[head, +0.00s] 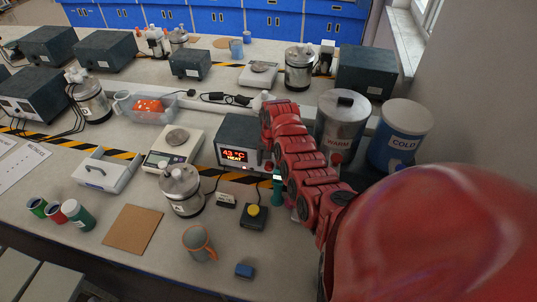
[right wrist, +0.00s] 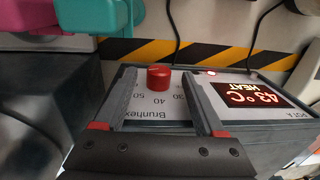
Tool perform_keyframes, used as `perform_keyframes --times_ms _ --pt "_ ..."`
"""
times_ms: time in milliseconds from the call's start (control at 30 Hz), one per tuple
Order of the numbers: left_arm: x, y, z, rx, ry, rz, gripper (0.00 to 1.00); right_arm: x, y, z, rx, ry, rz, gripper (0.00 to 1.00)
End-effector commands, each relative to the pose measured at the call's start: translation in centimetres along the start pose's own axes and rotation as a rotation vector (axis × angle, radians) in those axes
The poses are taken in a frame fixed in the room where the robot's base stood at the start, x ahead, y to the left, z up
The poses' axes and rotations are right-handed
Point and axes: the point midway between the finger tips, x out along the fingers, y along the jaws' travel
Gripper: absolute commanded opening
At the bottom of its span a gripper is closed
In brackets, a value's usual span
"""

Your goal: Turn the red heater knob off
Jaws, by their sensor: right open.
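The red heater knob (right wrist: 158,78) stands on the light panel of the heater box, beside its printed numbers, in the right wrist view. The heater (head: 238,140) is a dark box in the head view, its display (head: 234,155) reading 43 °C HEAT. The display also shows upside down in the wrist view. My right gripper (right wrist: 159,71) is open, with its two fingers on either side of the knob and gaps visible at both sides. In the head view my red right arm reaches to the heater's right side and hides the knob. My left gripper is not in view.
A WARM pot (head: 340,125) and blue COLD pot (head: 404,130) stand right of my arm. A small teal item (head: 278,190) is close below it. A scale (head: 172,148), a steel pot (head: 182,192) and a yellow-button box (head: 254,216) are nearby.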

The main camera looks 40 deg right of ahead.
Motion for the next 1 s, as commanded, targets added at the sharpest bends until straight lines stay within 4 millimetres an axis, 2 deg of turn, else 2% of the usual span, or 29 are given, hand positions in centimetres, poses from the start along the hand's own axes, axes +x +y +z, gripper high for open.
perform_keyframes --times_ms 233,633,1000 --pt "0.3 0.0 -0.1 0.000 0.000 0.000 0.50 1.6 0.1 0.2 0.000 -0.005 0.003 0.72" --pt "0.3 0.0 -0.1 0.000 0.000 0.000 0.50 2.0 0.1 0.1 0.002 -0.002 0.000 0.70" --pt "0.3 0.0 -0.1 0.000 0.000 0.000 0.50 1.9 0.1 0.1 0.002 -0.002 0.000 0.03"
